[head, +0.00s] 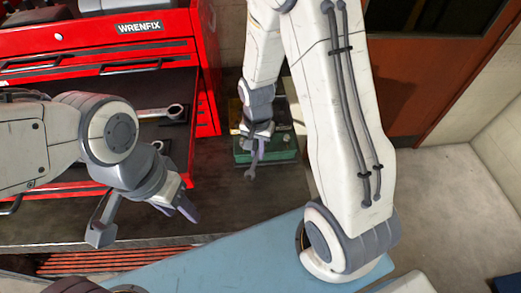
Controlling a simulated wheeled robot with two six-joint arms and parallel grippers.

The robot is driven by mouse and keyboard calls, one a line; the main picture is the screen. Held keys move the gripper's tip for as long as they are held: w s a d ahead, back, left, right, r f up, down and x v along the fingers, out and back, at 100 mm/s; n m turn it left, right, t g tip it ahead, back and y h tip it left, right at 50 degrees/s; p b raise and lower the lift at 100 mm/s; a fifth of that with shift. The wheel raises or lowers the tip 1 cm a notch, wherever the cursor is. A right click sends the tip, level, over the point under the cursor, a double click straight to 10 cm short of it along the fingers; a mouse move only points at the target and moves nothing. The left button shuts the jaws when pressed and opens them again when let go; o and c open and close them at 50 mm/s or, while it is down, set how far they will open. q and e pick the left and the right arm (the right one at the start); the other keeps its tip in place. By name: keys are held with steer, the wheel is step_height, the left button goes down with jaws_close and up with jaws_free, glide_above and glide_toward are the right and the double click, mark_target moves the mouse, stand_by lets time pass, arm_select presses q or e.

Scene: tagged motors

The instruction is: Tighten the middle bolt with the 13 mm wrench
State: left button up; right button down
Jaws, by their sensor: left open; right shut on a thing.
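My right gripper (257,145) points down at the back of the workbench and is shut on a small grey wrench (250,165). The wrench hangs from the fingers with its head downward, in front of a green box; its size marking is too small to read. My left gripper (180,206) has purple finger pads and is open over the bench front, below the drawer, with nothing seen between its fingers. Another wrench (160,113) with a ring end lies in the open drawer. I cannot make out the middle bolt.
The red WRENFIX tool chest (100,38) stands at back left with its dark drawer (130,88) pulled out. The green box (283,148) sits on the dark workbench (225,205) beside it. A light blue surface (240,258) lies in front. Open floor (450,190) is at the right.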

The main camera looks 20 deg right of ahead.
steer(key=shift+w+a+m, duration=0.15)
steer(key=shift+w+m, duration=0.05)
steer(key=shift+m, duration=0.2)
steer(key=shift+w+a+m, duration=0.45)
steer(key=shift+w+m, duration=0.1)
steer(key=shift+m, duration=0.65)
steer(key=shift+w, duration=0.1)
steer(key=shift+w+a+m+p, duration=0.35)
steer(key=shift+w+m+p, duration=0.15)
steer(key=shift+m, duration=0.7)
steer(key=shift+s+d+n, duration=0.1)
steer(key=shift+s+n, duration=0.05)
steer(key=shift+n, duration=0.25)
